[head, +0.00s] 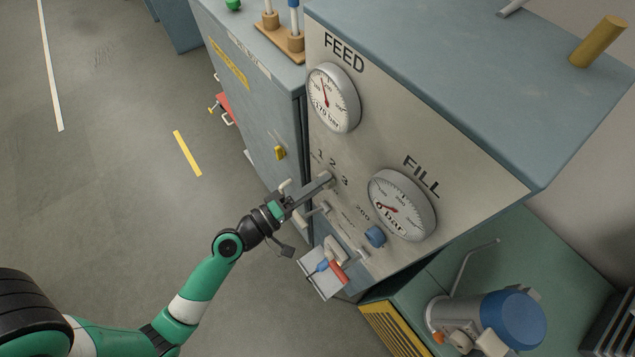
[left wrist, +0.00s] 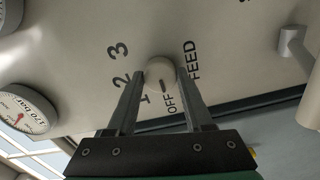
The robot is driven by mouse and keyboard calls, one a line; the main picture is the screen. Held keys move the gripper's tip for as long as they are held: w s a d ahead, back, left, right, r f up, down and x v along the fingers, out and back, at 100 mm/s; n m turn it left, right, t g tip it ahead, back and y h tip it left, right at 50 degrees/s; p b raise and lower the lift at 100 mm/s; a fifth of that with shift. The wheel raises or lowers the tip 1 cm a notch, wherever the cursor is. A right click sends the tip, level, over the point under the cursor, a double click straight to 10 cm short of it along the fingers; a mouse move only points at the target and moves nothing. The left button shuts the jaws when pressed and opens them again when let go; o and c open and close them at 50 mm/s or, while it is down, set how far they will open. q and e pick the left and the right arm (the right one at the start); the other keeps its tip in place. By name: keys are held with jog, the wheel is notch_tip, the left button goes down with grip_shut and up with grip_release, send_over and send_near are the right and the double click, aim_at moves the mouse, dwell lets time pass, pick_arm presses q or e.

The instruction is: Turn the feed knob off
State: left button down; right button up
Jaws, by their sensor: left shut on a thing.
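The feed knob (left wrist: 160,72) is a pale round knob on the panel face, with a small dark mark on its front. Around it the panel is lettered OFF, 1, 2, 3 and FEED. The mark points down in the left wrist view, toward the OFF and 1 side; I cannot tell exactly which. My left gripper (left wrist: 163,82) has one finger on each side of the knob and is shut on it. In the head view, my left gripper (head: 325,180) reaches the panel below the numbers and largely hides the knob. My right gripper is not in view.
The feed gauge (head: 333,98) sits above the knob and the fill gauge (head: 402,205) to the right. A blue knob (head: 375,236) is lower right. A small tray (head: 322,284) with fittings juts out below. Open floor (head: 120,190) lies left.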

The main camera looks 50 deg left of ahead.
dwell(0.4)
pick_arm(q)
jog(key=shift+c, duration=1.5)
grip_release()
jog(key=s+b, duration=0.3)
jog(key=s, duration=0.8)
jog(key=shift+s+a, duration=0.25)
jog(key=shift+s, duration=0.1)
